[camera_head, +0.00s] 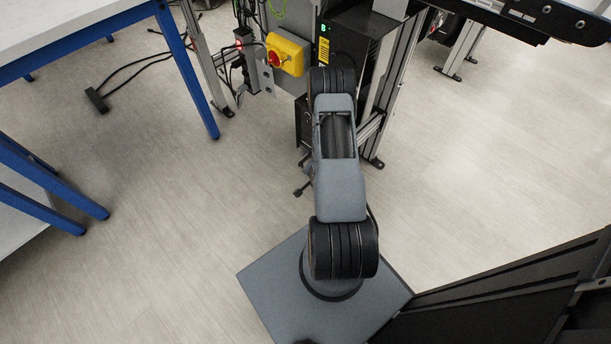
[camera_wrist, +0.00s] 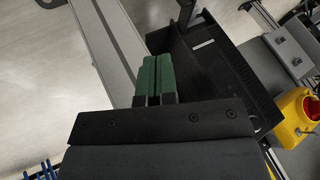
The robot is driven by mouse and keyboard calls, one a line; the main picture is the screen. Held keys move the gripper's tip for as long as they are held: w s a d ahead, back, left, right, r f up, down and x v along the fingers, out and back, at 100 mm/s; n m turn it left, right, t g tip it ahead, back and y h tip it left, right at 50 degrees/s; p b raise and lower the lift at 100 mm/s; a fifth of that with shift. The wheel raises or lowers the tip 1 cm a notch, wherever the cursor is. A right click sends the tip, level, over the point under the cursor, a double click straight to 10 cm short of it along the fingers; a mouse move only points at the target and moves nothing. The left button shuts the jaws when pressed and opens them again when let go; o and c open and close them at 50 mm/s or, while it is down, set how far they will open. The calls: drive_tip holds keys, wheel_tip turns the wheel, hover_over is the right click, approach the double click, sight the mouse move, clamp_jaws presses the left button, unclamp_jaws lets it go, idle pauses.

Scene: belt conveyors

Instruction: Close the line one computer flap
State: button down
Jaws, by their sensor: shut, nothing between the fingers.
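My gripper (camera_wrist: 155,76) shows in the wrist view with its two green fingertips pressed together and nothing between them. The fingertips are over or beside the near left part of a black computer case (camera_wrist: 190,72); I cannot tell whether they touch it. A long dark panel (camera_wrist: 236,62), which looks like the flap, runs along the right side of the case; its exact angle is unclear. In the head view the black computer case (camera_head: 349,32) with a green light stands beyond my arm, partly hidden. My gripper cannot be made out there.
A yellow switch box with a red knob (camera_head: 286,54) is left of the case; it also shows in the wrist view (camera_wrist: 302,112). Aluminium frame legs (camera_head: 391,80) stand right of the case. A blue-legged table (camera_head: 186,65) is at left. Floor between is mostly clear.

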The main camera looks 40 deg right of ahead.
drive_tip(key=w+a+b+x, duration=0.1)
drive_tip(key=b+x, duration=0.5)
drive_tip(key=x, duration=0.7)
drive_tip(key=shift+w+a+r, duration=0.2)
drive_tip(key=shift+w+a, duration=0.05)
drive_tip(key=shift+w, duration=0.05)
drive_tip(key=shift+m, duration=0.4)
